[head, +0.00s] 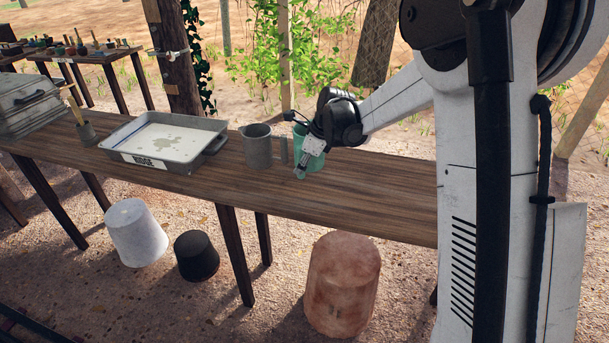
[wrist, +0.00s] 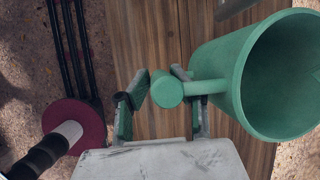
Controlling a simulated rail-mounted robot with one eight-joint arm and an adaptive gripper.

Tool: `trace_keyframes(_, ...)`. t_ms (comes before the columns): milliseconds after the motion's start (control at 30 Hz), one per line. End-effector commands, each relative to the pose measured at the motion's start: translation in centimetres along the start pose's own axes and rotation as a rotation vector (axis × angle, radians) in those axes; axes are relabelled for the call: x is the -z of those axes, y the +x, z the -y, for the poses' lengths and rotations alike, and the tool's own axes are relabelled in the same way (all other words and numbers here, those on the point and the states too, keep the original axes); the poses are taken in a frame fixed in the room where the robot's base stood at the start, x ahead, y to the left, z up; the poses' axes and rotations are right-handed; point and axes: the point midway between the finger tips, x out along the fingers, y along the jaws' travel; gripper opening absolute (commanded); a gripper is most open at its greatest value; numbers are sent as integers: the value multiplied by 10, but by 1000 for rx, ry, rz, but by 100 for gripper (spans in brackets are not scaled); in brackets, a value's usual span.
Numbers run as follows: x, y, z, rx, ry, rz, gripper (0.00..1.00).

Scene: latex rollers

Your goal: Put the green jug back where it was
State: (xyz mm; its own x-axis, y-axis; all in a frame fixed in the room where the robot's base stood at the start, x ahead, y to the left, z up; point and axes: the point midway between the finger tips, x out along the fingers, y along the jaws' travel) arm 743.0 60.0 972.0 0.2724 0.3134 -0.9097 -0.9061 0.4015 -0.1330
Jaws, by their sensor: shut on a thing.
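The green jug (head: 314,146) is at the right of the grey jug in the head view, over the wooden table. In the wrist view the green jug (wrist: 232,70) fills the right side, its open mouth facing right and its handle reaching left. My gripper (wrist: 160,88) is shut on that handle, one finger on each side. In the head view my gripper (head: 302,172) is at the jug's near side and hides part of it. I cannot tell whether the jug's base touches the table.
A grey jug (head: 258,150) stands close at the left. Further left are a grey tray (head: 205,160) labelled RIDGE, a small pot with a brush (head: 86,133) and a grey metal box (head: 28,103). The wooden table (head: 385,200) is bare at the right. Buckets stand on the ground below.

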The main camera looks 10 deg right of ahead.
Motion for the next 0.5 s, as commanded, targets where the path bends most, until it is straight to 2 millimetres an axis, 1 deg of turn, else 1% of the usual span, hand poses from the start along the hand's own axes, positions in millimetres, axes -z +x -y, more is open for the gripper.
trace_keyframes(100,8,4,8,1,0,0,0)
trace_keyframes(267,13,10,8,0,-1,0,0)
trace_keyframes(500,24,38,4,0,-1,0,0)
